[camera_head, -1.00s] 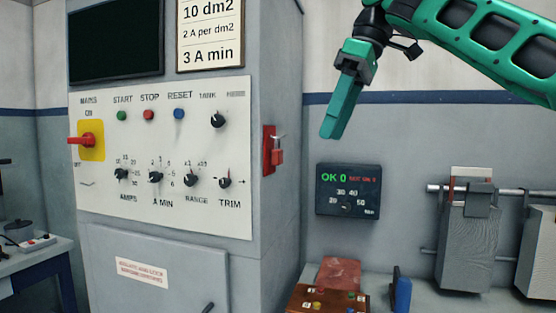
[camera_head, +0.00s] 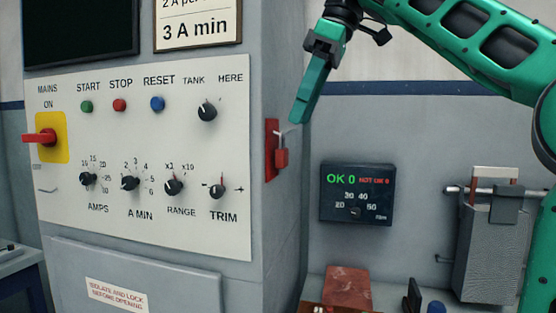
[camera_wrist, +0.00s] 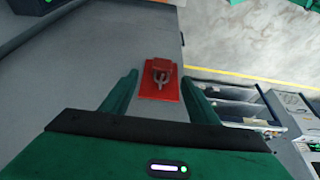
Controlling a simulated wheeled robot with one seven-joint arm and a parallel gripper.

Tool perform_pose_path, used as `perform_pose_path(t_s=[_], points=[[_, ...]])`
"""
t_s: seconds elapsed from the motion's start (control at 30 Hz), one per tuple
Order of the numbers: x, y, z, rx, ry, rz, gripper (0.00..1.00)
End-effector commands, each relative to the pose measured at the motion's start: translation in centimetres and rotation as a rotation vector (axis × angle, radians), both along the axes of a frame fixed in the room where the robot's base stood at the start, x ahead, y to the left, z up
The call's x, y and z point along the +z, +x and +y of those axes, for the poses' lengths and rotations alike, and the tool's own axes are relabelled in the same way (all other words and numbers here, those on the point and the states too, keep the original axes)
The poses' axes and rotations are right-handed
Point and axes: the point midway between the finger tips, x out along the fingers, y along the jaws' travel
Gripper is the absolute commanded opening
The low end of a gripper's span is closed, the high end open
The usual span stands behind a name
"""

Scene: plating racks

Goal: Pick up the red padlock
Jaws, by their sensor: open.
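The red padlock (camera_head: 281,158) hangs on a red plate (camera_head: 270,150) on the right side face of the grey cabinet. In the wrist view the padlock (camera_wrist: 161,68) and its grey shackle show in front of the red plate (camera_wrist: 158,90), between the fingers in the picture. My green gripper (camera_head: 302,112) is above and slightly right of the padlock in the head view, its fingers angled down. In the wrist view my gripper (camera_wrist: 160,92) is open, with a finger on either side and nothing held. Its distance from the padlock is hard to judge.
The cabinet's control panel (camera_head: 145,165) has a red mains switch (camera_head: 40,137) and several knobs. A dark display box (camera_head: 356,194) is on the wall right of the padlock. A grey holder (camera_head: 490,245) hangs on a rail at right.

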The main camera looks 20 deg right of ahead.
Motion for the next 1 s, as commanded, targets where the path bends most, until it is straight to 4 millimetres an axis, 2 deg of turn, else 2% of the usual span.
perform_pose_path(t_s=[0.2,0.47,0.73,1.0], points=[[-2.5,0.5,0.4,-0.006,0.000,0.002,0.55],[-3.9,0.8,1.0,-0.005,-0.001,0.001,0.55],[-7.2,1.5,2.4,-0.006,-0.001,0.002,0.55],[-7.9,1.8,2.7,-0.006,0.000,-0.001,0.55]])
